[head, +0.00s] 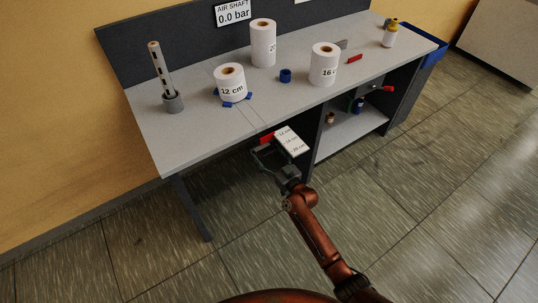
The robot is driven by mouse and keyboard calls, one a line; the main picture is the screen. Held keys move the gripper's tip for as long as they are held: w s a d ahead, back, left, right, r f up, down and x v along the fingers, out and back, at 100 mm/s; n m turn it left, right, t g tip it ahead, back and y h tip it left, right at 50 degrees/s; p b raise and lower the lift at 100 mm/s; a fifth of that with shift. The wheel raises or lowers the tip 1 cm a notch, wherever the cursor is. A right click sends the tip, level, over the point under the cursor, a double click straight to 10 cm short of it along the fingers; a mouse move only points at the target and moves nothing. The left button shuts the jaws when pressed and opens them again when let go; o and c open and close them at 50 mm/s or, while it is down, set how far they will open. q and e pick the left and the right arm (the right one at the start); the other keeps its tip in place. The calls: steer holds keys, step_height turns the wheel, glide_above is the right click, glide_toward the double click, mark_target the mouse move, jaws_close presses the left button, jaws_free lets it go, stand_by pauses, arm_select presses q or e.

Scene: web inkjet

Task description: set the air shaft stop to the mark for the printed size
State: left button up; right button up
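The air shaft (161,70) is a pale upright rod with dark marks, standing in a grey round base (173,102) at the bench's left end. A blue ring (286,75), possibly the stop, sits on the bench between the rolls, apart from the shaft. A white card (291,141) at the bench's front edge lists 12, 16 and 20 cm. My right gripper (264,148) is below the front edge, beside the card and close to a red piece (267,137). Whether its fingers hold anything is unclear. My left gripper is out of view.
White rolls marked 12 cm (230,86), 16 cm (323,68) and one partly hidden label (263,47) stand on the bench (190,125). The display (233,12) reads 0.0 bar. The shelf (340,134) holds small items. Floor in front is clear.

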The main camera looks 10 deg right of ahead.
steer(key=o, duration=0.3)
steer(key=shift+w, duration=0.15)
steer(key=shift+o, duration=0.6)
steer(key=shift+s, duration=0.25)
steer(key=v, duration=1.1)
steer(key=shift+s+d, duration=0.15)
steer(key=shift+s, duration=0.15)
